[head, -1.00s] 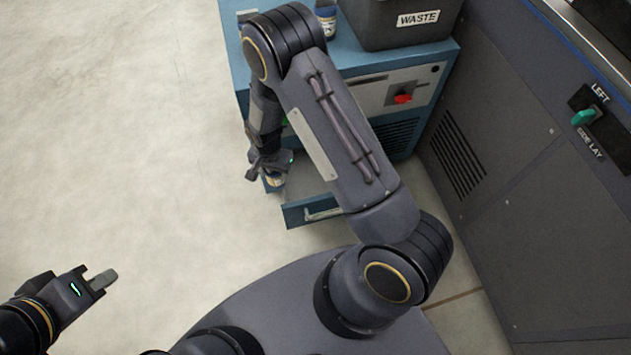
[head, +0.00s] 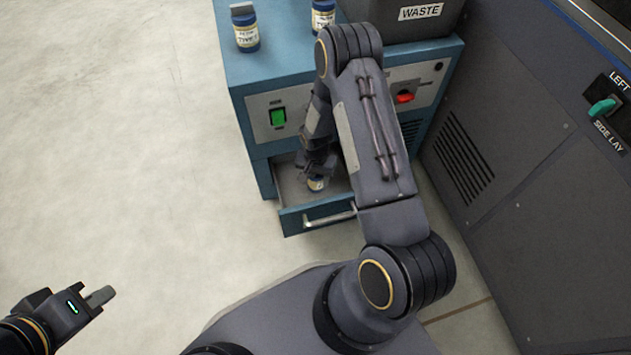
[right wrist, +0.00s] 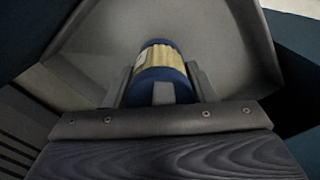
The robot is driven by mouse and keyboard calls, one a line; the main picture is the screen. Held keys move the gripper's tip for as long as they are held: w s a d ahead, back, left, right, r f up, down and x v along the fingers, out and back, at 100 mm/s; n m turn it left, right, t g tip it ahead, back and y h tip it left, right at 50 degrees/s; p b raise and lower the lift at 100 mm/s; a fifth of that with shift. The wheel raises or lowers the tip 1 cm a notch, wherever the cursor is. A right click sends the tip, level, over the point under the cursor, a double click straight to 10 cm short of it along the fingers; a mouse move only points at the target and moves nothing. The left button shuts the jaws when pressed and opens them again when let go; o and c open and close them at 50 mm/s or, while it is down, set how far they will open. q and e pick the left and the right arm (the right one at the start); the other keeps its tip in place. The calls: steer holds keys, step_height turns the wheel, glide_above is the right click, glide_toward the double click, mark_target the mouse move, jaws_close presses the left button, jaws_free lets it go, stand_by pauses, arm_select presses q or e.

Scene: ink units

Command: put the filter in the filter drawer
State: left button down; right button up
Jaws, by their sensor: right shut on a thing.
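The filter (head: 317,184) is a small blue cylinder with a cream-and-gold label. My right gripper (head: 315,170) is shut on it, inside the outline of the open filter drawer (head: 292,222). In the right wrist view the filter (right wrist: 160,62) sits between the two fingers, with the grey drawer interior (right wrist: 205,35) around and beyond it. I cannot tell whether the filter touches the drawer floor. My right arm hides part of the drawer. My left gripper (head: 98,297) is over the floor at the lower left, apart from everything; its finger gap is not clear.
The blue cabinet (head: 240,75) carries two similar blue canisters (head: 246,36) (head: 323,14) and a dark waste bin (head: 385,22). Its front has a green switch (head: 278,117) and a red knob (head: 404,97). A dark machine (head: 530,200) stands at right. The floor at left is clear.

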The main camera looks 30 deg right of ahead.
arm_select(q)
steer(key=shift+f, duration=0.65)
arm_select(e)
step_height(320, 180, down, 2)
steer(key=shift+f, duration=0.1)
arm_select(q)
steer(key=shift+f+b, duration=0.1)
steer(key=shift+b, duration=0.2)
arm_select(e)
steer(key=shift+f, duration=0.2)
steer(key=o, duration=1)
steer(key=shift+r, duration=0.1)
